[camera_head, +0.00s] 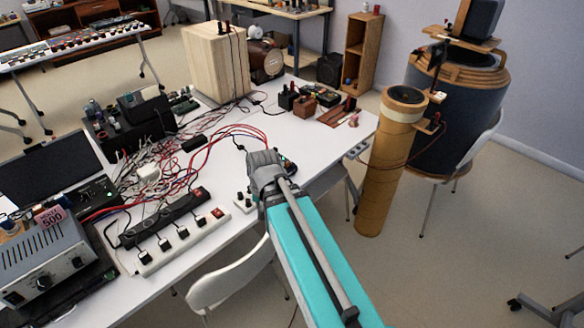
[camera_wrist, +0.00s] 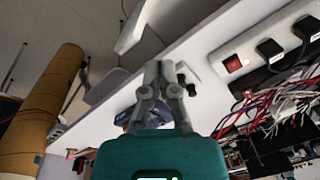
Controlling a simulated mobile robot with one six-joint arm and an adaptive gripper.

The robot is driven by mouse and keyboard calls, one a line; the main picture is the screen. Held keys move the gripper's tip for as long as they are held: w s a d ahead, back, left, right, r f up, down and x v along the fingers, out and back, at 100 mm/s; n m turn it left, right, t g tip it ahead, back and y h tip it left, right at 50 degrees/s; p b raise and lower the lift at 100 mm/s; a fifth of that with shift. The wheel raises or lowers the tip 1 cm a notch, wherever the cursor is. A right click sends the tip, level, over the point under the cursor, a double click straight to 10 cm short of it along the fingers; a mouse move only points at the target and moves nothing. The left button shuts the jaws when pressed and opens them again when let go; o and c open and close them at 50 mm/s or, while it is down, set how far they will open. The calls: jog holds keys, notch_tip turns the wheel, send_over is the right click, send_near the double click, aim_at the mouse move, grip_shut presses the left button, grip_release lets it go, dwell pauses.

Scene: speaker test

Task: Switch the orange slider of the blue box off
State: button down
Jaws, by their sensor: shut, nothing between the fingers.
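My gripper (camera_head: 264,163) is over the front part of the white table in the head view. In the wrist view its two grey fingers (camera_wrist: 158,68) are together at the tips, with nothing between them. A small dark bluish thing (camera_wrist: 124,117) shows partly behind the gripper's left side in the wrist view; it may be the blue box. I cannot make out an orange slider in either view.
A power strip with a red switch (camera_head: 190,240) and tangled cables (camera_head: 165,165) lie left of my gripper on the white table (camera_head: 227,260). A small white block with black knobs (camera_head: 245,203) is close by. A tall brown cylinder (camera_head: 385,170) stands right of the table.

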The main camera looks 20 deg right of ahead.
aim_at(288, 167)
jog(key=w+d+m, duration=0.1)
jog(key=m, duration=0.1)
jog(key=w+d+f+m+t+y+b, duration=0.1)
jog(key=w+d+m, duration=0.1)
jog(key=m, duration=0.1)
jog(key=w+d+f+m+b, duration=0.1)
jog(key=w+d+m, duration=0.1)
jog(key=shift+d+m+t+y, duration=0.15)
jog(key=shift+m+t+y, duration=0.15)
jog(key=shift+m+t, duration=0.1)
jog(key=w+d+m+t+b, duration=0.2)
jog(key=w+d+m+t, duration=0.1)
jog(key=d+m, duration=0.6)
jog(key=w+d+m+t+b, duration=0.3)
jog(key=w+d+m, duration=0.1)
jog(key=d+m, duration=0.6)
jog(key=shift+w+d+f+m+y+b, duration=0.3)
jog(key=shift+w+m, duration=0.1)
jog(key=shift+m, duration=0.5)
jog(key=shift+w+f, duration=0.1)
jog(key=shift+f, duration=0.05)
